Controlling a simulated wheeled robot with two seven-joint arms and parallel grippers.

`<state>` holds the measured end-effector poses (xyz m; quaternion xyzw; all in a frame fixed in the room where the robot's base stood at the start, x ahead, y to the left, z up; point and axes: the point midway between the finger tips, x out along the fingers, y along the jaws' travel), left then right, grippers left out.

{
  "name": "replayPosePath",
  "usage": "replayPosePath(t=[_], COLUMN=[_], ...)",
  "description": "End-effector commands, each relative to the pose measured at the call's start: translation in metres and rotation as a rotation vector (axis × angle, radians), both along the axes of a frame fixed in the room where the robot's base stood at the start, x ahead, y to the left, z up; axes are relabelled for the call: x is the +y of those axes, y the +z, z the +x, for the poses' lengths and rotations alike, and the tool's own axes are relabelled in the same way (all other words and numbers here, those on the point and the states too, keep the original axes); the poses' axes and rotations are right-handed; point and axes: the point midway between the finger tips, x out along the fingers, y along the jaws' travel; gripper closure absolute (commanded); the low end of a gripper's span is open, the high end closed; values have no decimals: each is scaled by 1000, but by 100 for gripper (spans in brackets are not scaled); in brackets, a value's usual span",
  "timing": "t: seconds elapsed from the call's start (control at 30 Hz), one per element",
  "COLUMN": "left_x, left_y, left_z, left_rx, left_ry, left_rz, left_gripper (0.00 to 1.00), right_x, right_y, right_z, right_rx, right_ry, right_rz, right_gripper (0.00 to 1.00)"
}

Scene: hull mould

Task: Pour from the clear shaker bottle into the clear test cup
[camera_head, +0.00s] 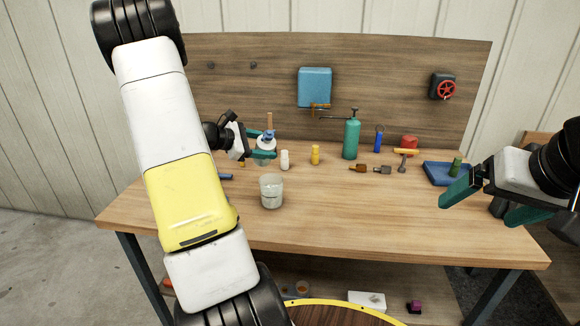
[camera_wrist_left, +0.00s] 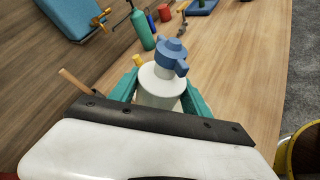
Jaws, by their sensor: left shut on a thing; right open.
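The clear shaker bottle (camera_head: 265,146) has a blue cap and pale contents. My left gripper (camera_head: 263,146) is shut on it near the back left of the workbench. In the left wrist view the bottle (camera_wrist_left: 160,86) stands between the green fingers (camera_wrist_left: 160,92), its blue cap facing away from the wrist. It looks about upright in the head view. The clear test cup (camera_head: 271,192) stands upright on the bench, in front of the bottle, with pale contents low inside. My right gripper (camera_head: 481,198) is open and empty at the bench's right side.
A green spray bottle (camera_head: 351,138), small tools and a blue tray (camera_head: 447,173) are farther right. The bench front (camera_head: 370,220) is clear.

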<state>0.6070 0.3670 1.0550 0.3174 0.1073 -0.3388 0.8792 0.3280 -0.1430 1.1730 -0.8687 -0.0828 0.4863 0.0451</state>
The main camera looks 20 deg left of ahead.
Motion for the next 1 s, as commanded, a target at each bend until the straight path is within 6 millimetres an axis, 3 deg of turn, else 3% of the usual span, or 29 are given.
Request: replayPosePath(t=[0.37, 0.7, 1.0], left_x=[-3, -2, -3], left_y=[5, 28, 31], left_z=[-1, -1, -2], left_rx=[69, 297, 328], left_ry=[0, 1, 2], left_rz=[-86, -357, -394], left_gripper=[97, 97, 97], right_x=[0, 0, 0], right_y=[0, 0, 0], right_z=[0, 0, 0], right_rx=[0, 0, 0], right_ry=[0, 0, 0], right_rz=[0, 0, 0], right_gripper=[8, 8, 8])
